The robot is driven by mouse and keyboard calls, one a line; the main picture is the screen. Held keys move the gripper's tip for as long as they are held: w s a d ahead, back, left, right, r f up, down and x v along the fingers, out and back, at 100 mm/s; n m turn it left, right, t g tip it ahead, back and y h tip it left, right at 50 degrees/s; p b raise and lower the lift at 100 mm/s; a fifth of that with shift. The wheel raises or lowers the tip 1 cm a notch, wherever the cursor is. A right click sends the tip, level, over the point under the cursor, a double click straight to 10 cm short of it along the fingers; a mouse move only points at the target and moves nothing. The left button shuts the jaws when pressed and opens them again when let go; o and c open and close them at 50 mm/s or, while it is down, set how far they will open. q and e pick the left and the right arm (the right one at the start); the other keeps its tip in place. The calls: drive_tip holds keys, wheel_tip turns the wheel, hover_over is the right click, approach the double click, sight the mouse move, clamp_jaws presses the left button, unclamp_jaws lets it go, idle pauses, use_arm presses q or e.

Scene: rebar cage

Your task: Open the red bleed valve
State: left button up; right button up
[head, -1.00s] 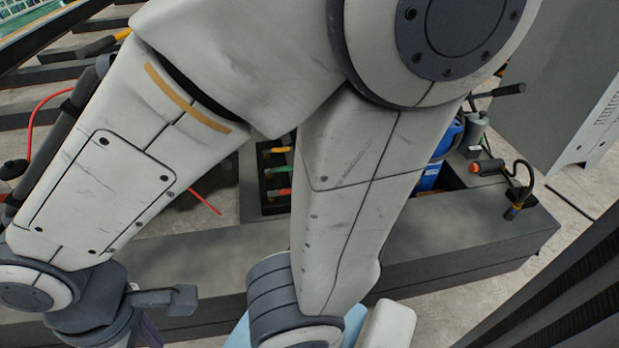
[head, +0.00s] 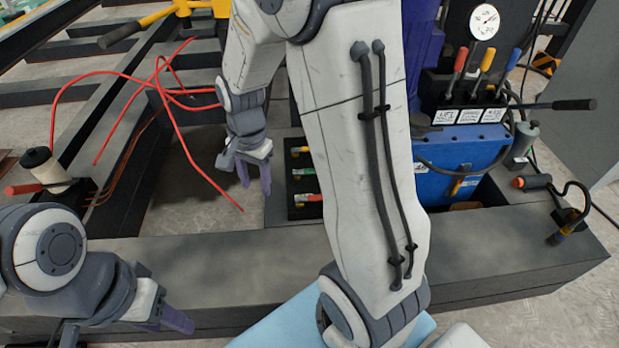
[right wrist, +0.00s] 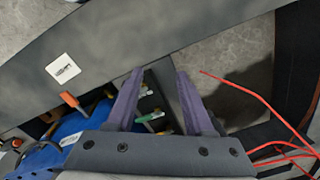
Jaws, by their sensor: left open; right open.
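A dark valve block with yellow, green and red handles stands behind the grey beam in the head view. The red valve handle (head: 309,198) is nearest the beam, partly covered by my arm. My right gripper (head: 255,182) is open and empty, left of the block and apart from it. In the right wrist view, its two fingers (right wrist: 160,82) spread over the block's edge, with yellow and green handles beside the left finger; I cannot make out the red handle there. My left gripper (head: 172,320) is open and empty at the lower left, over the front of the beam.
A blue pump unit (head: 450,165) with red, yellow and blue levers and a gauge stands right of the block. Loose red wires (head: 170,90) curl near my right gripper. A spool (head: 45,170) stands at the left. The grey beam (head: 250,255) top is mostly clear.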

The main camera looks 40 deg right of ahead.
drive_tip(key=w+d+f+m, duration=0.1)
drive_tip(key=d+f+m, duration=0.1)
drive_tip(key=d+m, duration=0.3)
drive_tip(key=w+d+f+m, duration=0.1)
drive_tip(key=d+f+m, duration=0.15)
drive_tip(key=d, duration=0.45)
drive_tip(key=m, duration=0.4)
hover_over(312, 198)
drive_tip(key=d, duration=0.2)
wheel_tip(312, 198, down, 4)
drive_tip(key=r, duration=0.1)
drive_tip(key=shift+m, duration=0.25)
drive_tip(key=f+b, duration=0.1)
drive_tip(key=f, duration=0.2)
drive_tip(key=f+b, duration=0.1)
drive_tip(key=f, duration=0.2)
drive_tip(key=s+f+b, duration=0.1)
drive_tip(key=f+b, duration=0.1)
drive_tip(key=f, duration=0.2)
drive_tip(key=shift+a, duration=0.15)
drive_tip(key=shift+f+b, duration=0.3)
drive_tip(key=shift+f, duration=0.2)
drive_tip(key=shift+w, duration=0.1)
clamp_jaws()
